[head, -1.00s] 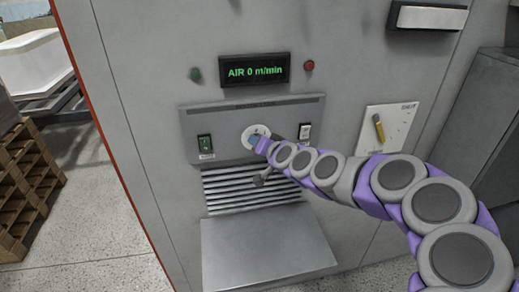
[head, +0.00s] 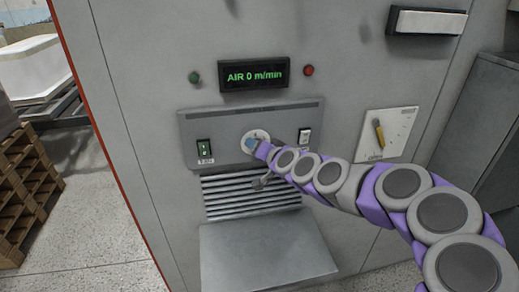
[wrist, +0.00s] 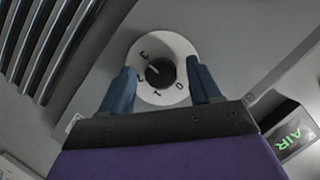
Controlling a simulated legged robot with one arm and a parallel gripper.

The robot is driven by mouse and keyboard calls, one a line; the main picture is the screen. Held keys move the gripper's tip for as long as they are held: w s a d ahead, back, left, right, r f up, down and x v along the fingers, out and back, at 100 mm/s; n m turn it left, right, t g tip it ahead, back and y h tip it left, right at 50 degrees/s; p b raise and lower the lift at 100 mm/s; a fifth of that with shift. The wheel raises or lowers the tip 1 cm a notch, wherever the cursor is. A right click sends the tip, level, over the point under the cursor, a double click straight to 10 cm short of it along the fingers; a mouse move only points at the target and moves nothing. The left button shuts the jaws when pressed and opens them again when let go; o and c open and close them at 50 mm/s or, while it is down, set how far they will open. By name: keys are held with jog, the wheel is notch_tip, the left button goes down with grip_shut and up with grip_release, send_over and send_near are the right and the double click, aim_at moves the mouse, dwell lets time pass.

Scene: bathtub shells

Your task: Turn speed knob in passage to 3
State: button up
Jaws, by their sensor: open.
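The speed knob (wrist: 160,73) is a small dark round knob in the middle of a white dial plate (wrist: 177,47). In the wrist view the numbers 0, 1 and 3 show on the plate. A small pale mark shows on the knob's left part; I cannot tell exactly which number it points to. My gripper (wrist: 160,66) is open, with one blue finger on each side of the knob and gaps between. In the head view my gripper (head: 250,145) is at the dial plate (head: 262,133) and hides the knob. The display (head: 254,75) reads AIR 0 m/min.
A slatted vent (head: 250,195) and a metal shelf (head: 262,255) are below. Wooden pallets (head: 25,185) stand at left.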

jog(key=p+v, duration=0.2)
jog(key=v, duration=1.5)
jog(key=shift+s+r, duration=0.1)
jog(key=s+f+n+g+h, duration=0.15)
jog(key=s+f+g, duration=0.25)
jog(key=s, duration=0.4)
jog(key=s+f+n+g+h, duration=0.1)
jog(key=s+f+n+g, duration=0.3)
jog(key=s, duration=0.5)
jog(key=s+d+f+m+g+h, duration=0.1)
jog(key=s+d+g+h, duration=0.1)
jog(key=s+d, duration=0.3)
jog(key=s+d+f+m+g+h, duration=0.1)
jog(key=s+d+m+g+h, duration=0.1)
jog(key=s, duration=1.1)
jog(key=d+g+h, duration=0.1)
jog(key=d+g, duration=0.1)
jog(key=d, duration=0.1)
jog(key=shift+s+f, duration=0.15)
jog(key=shift+s, duration=0.25)
